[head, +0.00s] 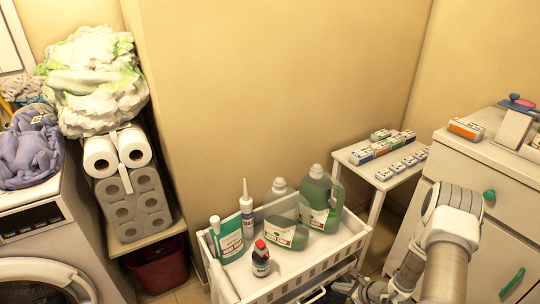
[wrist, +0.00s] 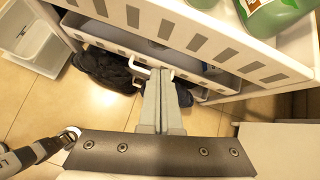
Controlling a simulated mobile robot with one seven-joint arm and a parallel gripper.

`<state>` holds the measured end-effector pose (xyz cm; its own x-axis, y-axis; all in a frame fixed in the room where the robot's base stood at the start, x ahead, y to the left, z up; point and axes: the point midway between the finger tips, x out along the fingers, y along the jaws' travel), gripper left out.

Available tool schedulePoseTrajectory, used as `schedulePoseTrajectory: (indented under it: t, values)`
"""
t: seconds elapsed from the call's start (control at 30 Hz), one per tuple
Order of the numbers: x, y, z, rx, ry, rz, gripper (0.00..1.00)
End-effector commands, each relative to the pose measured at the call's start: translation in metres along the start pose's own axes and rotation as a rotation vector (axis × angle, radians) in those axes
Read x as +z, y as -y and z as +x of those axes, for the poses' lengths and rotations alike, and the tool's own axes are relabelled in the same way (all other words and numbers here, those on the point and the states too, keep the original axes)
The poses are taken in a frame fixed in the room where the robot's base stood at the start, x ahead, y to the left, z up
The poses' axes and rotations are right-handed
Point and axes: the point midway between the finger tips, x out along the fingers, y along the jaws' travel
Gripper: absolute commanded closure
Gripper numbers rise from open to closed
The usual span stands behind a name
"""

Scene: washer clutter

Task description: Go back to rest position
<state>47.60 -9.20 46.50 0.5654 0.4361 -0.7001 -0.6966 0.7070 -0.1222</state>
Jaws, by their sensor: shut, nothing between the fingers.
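My gripper (wrist: 161,78) shows in the wrist view with its two grey fingers shut together and nothing between them. The fingertips lie over or close to the lower part of a white cart (wrist: 205,38); I cannot tell whether they touch it. A small white handle-like piece (wrist: 139,68) is beside the tips. In the head view my arm reaches down at the lower right, and the cart (head: 290,288) stands left of it. The gripper's fingers are not clear there.
The cart holds green detergent bottles (head: 320,205) and a dark red-capped bottle (head: 261,262). A white side table (head: 352,162) with small boxes and a white dresser (head: 480,160) stand close to my arm. A washing machine (head: 38,240) is at the left. Dark cloth (wrist: 105,70) lies under the cart.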

Motion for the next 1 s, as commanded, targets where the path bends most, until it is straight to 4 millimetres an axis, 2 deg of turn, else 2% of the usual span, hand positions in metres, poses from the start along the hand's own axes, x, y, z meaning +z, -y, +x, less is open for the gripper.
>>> schedulePoseTrajectory:
  t: [0.03, 0.2, 0.37, 0.5, 0.7, 1.0]
  values:
    - [0.026, 0.008, -0.009, 0.014, 0.022, -0.07, 1.0]
    - [0.101, 0.016, -0.041, 0.078, 0.08, -0.292, 1.0]
    - [0.163, 0.01, -0.075, 0.14, 0.118, -0.501, 1.0]
    - [0.21, -0.003, -0.107, 0.193, 0.14, -0.686, 1.0]
    - [0.265, -0.029, -0.155, 0.264, 0.15, -0.947, 1.0]
    - [0.315, -0.077, -0.23, 0.359, 0.111, -1.335, 1.0]
